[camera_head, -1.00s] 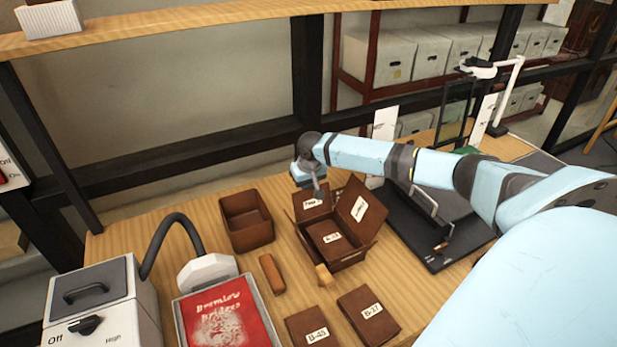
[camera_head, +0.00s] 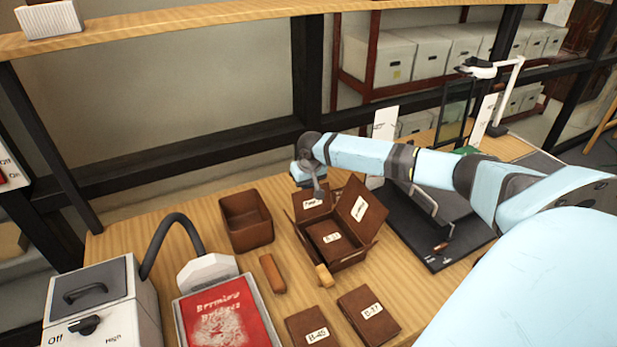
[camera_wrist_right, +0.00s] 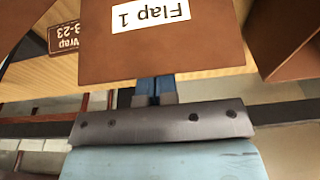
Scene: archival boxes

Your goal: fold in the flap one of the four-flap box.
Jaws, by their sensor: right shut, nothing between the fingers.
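The brown four-flap box (camera_head: 350,262) stands open in the middle of the table, with several flaps raised or spread outward. Flap one (camera_head: 304,212) is on its far left side and stands up. Its "Flap 1" label shows upside down in the wrist view, where the flap (camera_wrist_right: 110,58) fills the top middle. My right gripper (camera_head: 319,194) is shut and empty at this flap, partly covering its label. In the wrist view its closed fingertips (camera_wrist_right: 155,80) meet the flap's edge; contact is not certain. A labelled brown wrap (camera_head: 325,232) lies inside the box. My left gripper is out of view.
An open brown tray box (camera_head: 247,236) stands left of the box. A brown block (camera_head: 272,274), two labelled brown packets (camera_head: 309,324) (camera_head: 366,325) and a red book (camera_head: 228,318) lie in front. A black stand (camera_head: 440,225) is at the right.

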